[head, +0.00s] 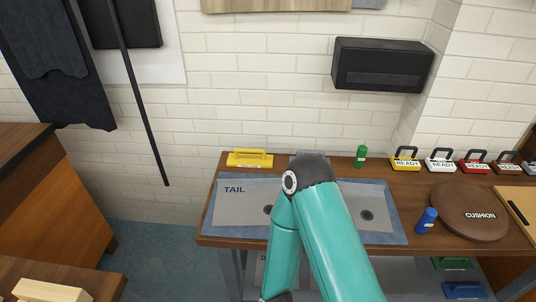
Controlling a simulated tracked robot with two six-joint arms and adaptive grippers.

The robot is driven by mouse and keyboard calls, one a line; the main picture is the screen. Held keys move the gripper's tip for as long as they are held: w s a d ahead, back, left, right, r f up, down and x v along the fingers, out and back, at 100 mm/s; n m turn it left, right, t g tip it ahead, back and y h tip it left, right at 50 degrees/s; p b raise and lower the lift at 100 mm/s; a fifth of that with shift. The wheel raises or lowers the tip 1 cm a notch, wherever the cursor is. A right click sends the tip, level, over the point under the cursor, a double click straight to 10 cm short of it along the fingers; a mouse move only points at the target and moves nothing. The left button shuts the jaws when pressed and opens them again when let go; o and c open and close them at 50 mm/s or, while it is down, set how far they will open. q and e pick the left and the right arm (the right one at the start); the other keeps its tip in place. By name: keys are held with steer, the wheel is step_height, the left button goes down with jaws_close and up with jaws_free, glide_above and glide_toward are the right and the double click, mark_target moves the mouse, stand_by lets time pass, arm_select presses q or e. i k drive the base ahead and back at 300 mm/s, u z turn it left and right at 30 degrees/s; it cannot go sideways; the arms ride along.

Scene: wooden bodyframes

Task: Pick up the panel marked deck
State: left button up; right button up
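No panel clearly reads "deck". A grey sheet on the shelf under the table, partly behind my teal arm, shows a dark letter that looks like a D (263,257); the rest of that word is hidden. A grey panel marked TAIL (240,205) lies flat on a blue mat (394,237) on the wooden table, its middle covered by my arm. The arm rises from the bottom edge, bends above the table and comes back down. Neither gripper shows.
A yellow handled block (250,159), a green bottle (361,157), a blue bottle (427,220) and a round brown cushion (468,211) are on the table. Several READY signs (405,162) line its back. Wooden furniture (60,220) stands left, with open blue floor between.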

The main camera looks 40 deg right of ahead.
mark_target(367, 203)
steer(key=u, duration=1.35)
steer(key=i, duration=0.15)
steer(key=z, duration=3.1)
steer(key=k, duration=0.8)
steer(key=z, duration=0.2)
steer(key=i, duration=0.8)
steer(key=u, duration=0.1)
